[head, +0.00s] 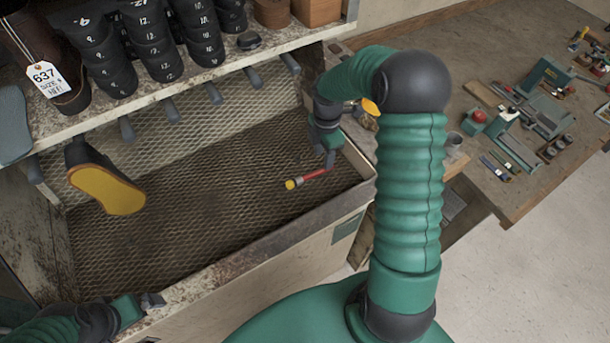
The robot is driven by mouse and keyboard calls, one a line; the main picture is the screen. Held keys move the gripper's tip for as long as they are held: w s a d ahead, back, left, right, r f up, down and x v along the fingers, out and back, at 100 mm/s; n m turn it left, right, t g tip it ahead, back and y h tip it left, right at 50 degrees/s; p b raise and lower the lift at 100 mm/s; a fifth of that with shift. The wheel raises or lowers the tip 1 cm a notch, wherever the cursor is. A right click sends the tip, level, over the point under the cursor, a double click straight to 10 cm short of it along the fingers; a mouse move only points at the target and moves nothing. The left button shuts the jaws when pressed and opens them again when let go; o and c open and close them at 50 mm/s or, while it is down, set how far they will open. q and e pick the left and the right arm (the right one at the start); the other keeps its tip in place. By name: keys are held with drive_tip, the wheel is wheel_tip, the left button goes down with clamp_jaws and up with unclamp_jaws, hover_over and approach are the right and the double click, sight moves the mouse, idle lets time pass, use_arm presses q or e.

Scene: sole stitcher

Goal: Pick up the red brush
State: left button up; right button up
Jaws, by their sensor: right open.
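The red brush (312,176) lies on the mesh floor of the bin, near its right end. It has a thin red handle and a yellow tip at its left end. My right gripper (330,163) is open and reaches down into the bin, with its fingers at the brush's right end. I cannot tell whether the fingers touch the brush, and they may hide its far end. My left gripper (152,300) is at the lower left, by the bin's front edge and away from the brush. Its fingers are too small to read.
The bin's front rim (240,243) runs between my body and the brush. A shelf with black shoe lasts (150,40) overhangs the back. A yellow-soled shoe (105,190) hangs at the left. A workbench with tools (530,110) stands right. Most of the bin floor is clear.

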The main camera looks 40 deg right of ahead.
sight(321, 170)
drive_tip(key=f, duration=0.3)
drive_tip(key=shift+s+a+f+p, duration=0.3)
drive_tip(key=shift+s+f+p, duration=0.05)
drive_tip(key=shift+f, duration=0.05)
drive_tip(key=shift+a+f, duration=0.2)
drive_tip(key=shift+f, duration=0.1)
drive_tip(key=shift+w+a+f, duration=0.15)
drive_tip(key=shift+a, duration=0.15)
drive_tip(key=c, duration=0.3)
drive_tip(key=shift+d, duration=0.45)
clamp_jaws()
drive_tip(key=shift+a, duration=0.1)
